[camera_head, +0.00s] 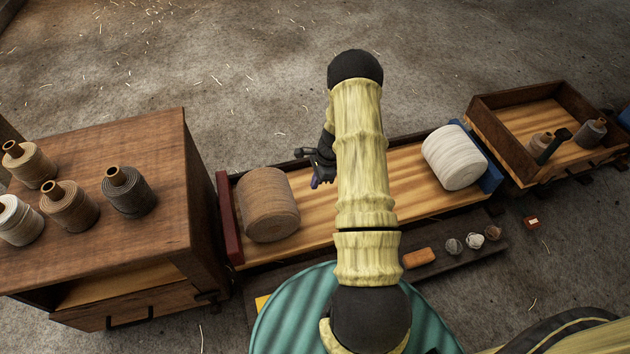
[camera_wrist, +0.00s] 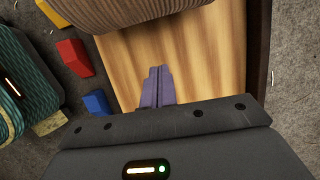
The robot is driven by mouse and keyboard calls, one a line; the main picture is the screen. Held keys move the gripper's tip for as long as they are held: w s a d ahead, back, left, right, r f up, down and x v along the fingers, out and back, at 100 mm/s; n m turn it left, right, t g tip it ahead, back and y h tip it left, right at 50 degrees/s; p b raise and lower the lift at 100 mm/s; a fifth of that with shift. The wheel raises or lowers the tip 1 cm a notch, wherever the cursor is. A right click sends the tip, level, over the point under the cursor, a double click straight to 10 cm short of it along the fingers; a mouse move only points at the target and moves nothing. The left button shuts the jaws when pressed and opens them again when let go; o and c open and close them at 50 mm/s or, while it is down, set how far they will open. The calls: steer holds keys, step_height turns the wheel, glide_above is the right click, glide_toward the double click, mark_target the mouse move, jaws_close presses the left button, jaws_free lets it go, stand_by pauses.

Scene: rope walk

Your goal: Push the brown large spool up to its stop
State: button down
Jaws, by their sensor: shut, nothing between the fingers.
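The brown large spool (camera_head: 268,205) lies in the left part of a long wooden tray (camera_head: 320,229). A dark red end stop (camera_head: 230,217) stands just left of it. The spool is very close to this stop, and I cannot tell whether they touch. My gripper (camera_head: 319,169) is above the tray to the right of the spool, partly hidden by my arm. In the wrist view, its purple fingers (camera_wrist: 157,87) are shut and empty over the bare tray floor. The spool (camera_wrist: 140,15) shows at the top edge, apart from the fingertips.
A white large spool (camera_head: 454,157) lies at the tray's right end beside a blue stop (camera_head: 490,177). A wooden cabinet (camera_head: 150,231) with several small spools stands left. A dark ledge (camera_head: 455,263) in front holds small items. A wooden box (camera_head: 502,114) stands right. Mid-tray is clear.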

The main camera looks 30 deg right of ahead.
steer(key=b+x, duration=0.3)
steer(key=x, duration=0.3)
steer(key=shift+f, duration=0.45)
steer(key=a, duration=0.1)
steer(key=a+b, duration=0.1)
steer(key=shift+w+a+r, duration=0.1)
steer(key=shift+w+a, duration=0.15)
steer(key=shift+w, duration=0.05)
steer(key=shift+w+a+r+b, duration=0.1)
steer(key=shift+a+b, duration=0.1)
steer(key=shift+a, duration=0.15)
steer(key=shift+a+r+b, duration=0.1)
steer(key=shift+a+b, duration=0.05)
steer(key=shift+a, duration=0.15)
steer(key=shift+w+a, duration=0.1)
